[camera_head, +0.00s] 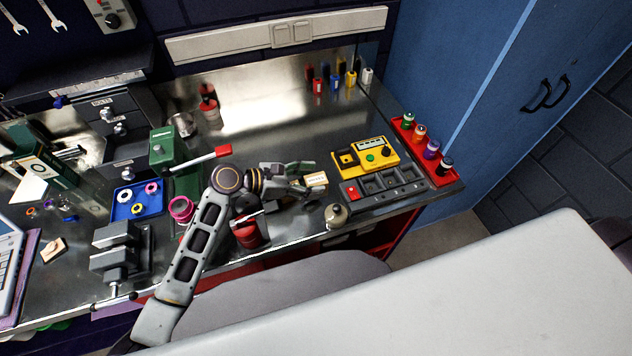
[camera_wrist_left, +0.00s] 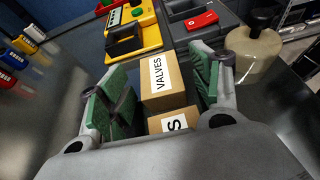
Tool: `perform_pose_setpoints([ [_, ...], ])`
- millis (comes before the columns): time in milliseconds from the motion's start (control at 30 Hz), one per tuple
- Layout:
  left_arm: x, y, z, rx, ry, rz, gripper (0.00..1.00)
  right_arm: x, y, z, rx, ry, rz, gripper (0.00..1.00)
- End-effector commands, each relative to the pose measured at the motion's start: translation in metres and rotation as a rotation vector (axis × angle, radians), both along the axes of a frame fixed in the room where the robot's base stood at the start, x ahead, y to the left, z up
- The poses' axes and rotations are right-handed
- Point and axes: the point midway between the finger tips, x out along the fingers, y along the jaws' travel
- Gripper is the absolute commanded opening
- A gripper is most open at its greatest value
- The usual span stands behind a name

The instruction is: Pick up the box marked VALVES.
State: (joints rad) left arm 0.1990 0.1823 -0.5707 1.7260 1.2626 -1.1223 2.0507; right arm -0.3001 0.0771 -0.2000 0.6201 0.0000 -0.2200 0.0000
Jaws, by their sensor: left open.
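The box marked VALVES is a small tan cardboard box with a white label (camera_wrist_left: 156,76). In the wrist view it lies between the two green-padded fingers of my left gripper (camera_wrist_left: 160,98), which is open. A tan face with a second label, showing an S, is nearer the palm and partly hidden by it; I cannot tell whether it is the same box. In the head view the box (camera_head: 317,180) shows small at the tip of my left gripper (camera_head: 306,178), over the bench. My right gripper is not in view.
A yellow device (camera_head: 366,157) and a grey tray (camera_head: 408,187) with a red block lie just beyond the box. A squat bottle (camera_head: 336,215) stands close by at the front edge. A green press with a red handle (camera_head: 208,157) is to the left.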

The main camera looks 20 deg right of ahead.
Motion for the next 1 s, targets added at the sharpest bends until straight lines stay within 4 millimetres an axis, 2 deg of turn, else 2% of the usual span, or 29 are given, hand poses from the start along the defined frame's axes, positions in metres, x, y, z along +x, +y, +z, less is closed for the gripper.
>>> perform_pose_setpoints([
  [67,0.0,0.0,0.0,0.0,0.0,0.0,0.63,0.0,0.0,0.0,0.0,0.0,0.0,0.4],
  [433,0.0,0.0,0.0,0.001,0.0,0.0,0.15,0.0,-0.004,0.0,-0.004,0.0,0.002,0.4],
  [767,0.0,0.0,0.002,0.0,0.0,0.0,0.14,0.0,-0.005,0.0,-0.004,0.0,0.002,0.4],
  [1000,0.0,0.0,0.019,-0.001,-0.002,-0.001,0.14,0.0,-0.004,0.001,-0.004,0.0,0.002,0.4],
])
